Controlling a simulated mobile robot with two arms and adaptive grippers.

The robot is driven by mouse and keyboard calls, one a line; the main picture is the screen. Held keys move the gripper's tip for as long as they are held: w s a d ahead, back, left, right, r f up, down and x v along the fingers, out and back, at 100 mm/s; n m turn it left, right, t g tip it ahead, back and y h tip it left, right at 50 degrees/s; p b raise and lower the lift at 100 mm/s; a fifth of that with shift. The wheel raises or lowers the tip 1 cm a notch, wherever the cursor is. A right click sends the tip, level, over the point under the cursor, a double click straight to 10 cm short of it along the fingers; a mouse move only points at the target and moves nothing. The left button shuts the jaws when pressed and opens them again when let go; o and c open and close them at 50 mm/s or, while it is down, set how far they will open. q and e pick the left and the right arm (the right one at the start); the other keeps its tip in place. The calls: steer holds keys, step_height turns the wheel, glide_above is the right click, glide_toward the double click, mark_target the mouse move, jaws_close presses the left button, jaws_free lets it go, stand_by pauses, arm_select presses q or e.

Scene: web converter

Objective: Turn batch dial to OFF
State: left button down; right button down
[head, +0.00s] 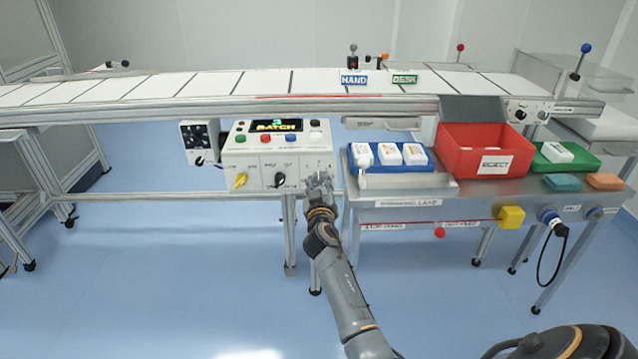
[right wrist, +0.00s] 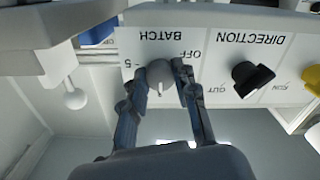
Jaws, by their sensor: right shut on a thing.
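The batch dial (right wrist: 160,74) is a small grey knob on the white control box (head: 238,158), under the display reading BATCH. The right wrist view shows the panel upside down, with the labels BATCH, OFF and 5 around the knob. My right gripper (right wrist: 161,88) is shut on the dial, one finger on each side. In the head view my right gripper (head: 320,184) is at the lower right of the box and hides the dial. I cannot tell which mark the dial points to. My left gripper is out of view.
A black direction dial (right wrist: 252,77) sits beside the batch dial, with a yellow knob (head: 240,180) farther left. The conveyor (head: 180,108) runs above the box. A steel side table (head: 470,190) with a blue tray and red bin (head: 458,160) stands close on the right.

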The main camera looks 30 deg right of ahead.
steer(key=n, duration=0.6)
steer(key=shift+r+n, duration=0.1)
steer(key=shift+n, duration=1.9)
steer(key=shift+n+p, duration=0.3)
steer(key=shift+n, duration=0.5)
steer(key=n+p, duration=0.2)
steer(key=n, duration=0.4)
steer(key=shift+r, duration=0.1)
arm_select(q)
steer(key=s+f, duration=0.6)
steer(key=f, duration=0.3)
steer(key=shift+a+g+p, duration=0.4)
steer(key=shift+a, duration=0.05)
arm_select(e)
steer(key=shift+n, duration=1)
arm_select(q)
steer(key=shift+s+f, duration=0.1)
